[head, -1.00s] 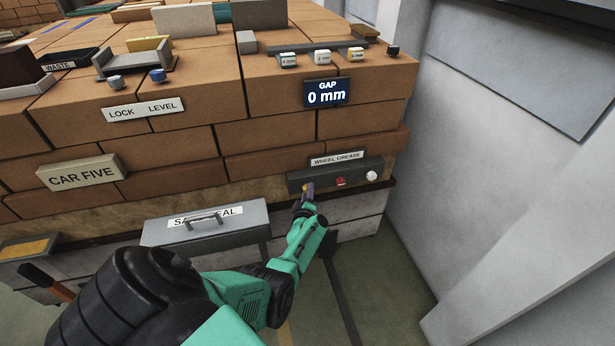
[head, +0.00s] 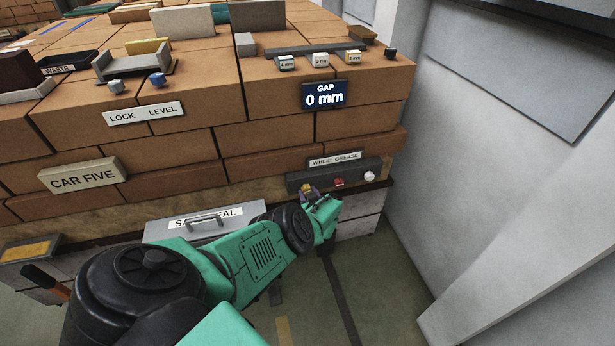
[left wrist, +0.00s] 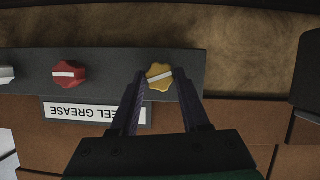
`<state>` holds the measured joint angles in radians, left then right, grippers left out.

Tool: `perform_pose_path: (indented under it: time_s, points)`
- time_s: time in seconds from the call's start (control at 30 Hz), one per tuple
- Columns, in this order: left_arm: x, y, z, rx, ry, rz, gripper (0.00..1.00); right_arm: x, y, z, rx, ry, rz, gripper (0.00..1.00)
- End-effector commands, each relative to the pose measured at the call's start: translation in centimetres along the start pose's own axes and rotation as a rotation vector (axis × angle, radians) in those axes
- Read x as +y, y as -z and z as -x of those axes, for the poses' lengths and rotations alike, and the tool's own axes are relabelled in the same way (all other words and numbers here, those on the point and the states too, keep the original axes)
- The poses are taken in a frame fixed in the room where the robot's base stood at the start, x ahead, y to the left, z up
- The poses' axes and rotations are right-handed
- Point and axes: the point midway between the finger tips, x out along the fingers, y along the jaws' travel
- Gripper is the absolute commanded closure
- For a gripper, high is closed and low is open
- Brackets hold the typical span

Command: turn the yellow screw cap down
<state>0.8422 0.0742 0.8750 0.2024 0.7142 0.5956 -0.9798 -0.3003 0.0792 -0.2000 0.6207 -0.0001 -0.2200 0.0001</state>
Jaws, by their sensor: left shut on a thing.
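The yellow screw cap (head: 306,187) sits at the left end of a dark panel on the front of the brick stack. In the left wrist view the cap (left wrist: 160,76) has a lobed rim and a pale line, slightly tilted, across its face. My left gripper (head: 310,193) is shut on the yellow cap. In the left wrist view its dark fingers (left wrist: 162,86) stand on either side of it. My right gripper is not in view.
A red cap (head: 339,182) and a white cap (head: 370,176) sit beside it on the dark panel (head: 355,176), under the WHEEL GREASE label (head: 335,159). A grey box with a handle (head: 165,228) stands to the left. A grey wall (head: 480,190) is on the right.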

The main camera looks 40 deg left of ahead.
Motion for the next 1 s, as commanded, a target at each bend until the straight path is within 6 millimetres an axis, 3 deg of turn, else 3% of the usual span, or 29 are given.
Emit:
perform_pose_path:
  time_s: [0.4,1.0]
  points:
    - [0.2,-0.1,-0.1,0.002,0.101,-0.245,1.00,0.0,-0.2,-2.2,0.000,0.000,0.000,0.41]
    - [0.3,0.2,-0.1,0.003,0.125,-0.304,1.00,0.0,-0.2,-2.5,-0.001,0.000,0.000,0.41]
